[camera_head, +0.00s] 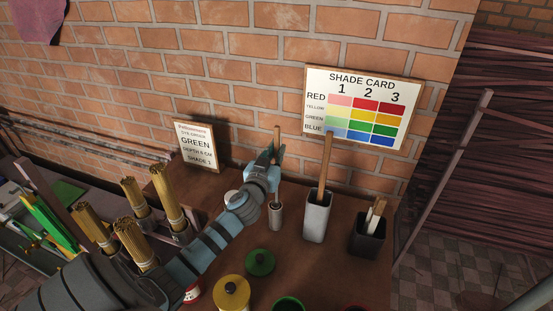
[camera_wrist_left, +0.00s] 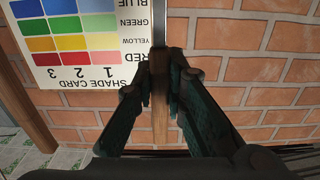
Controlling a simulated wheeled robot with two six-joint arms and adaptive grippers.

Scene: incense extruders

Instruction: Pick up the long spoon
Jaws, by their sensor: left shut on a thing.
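The long spoon shows a wooden handle (camera_head: 276,135) at the middle of the head view. Its lower part runs down behind my gripper toward a small grey cylinder (camera_head: 276,216) on the table; whether the spoon stands in it or is clear of it I cannot tell. My left gripper (camera_head: 273,157) is shut on the long spoon, which is upright. In the left wrist view, the wooden handle (camera_wrist_left: 160,125) lies between the fingers (camera_wrist_left: 160,75), with a grey shaft beyond them. The spoon's bowl is not visible. My right gripper is not in view.
Right of the spoon stand a white holder (camera_head: 317,217) with a wooden stick (camera_head: 326,165) and a black holder (camera_head: 367,240). The shade card (camera_head: 363,107) and green order sign (camera_head: 195,147) stand behind. Incense bundles (camera_head: 167,195) stand left.

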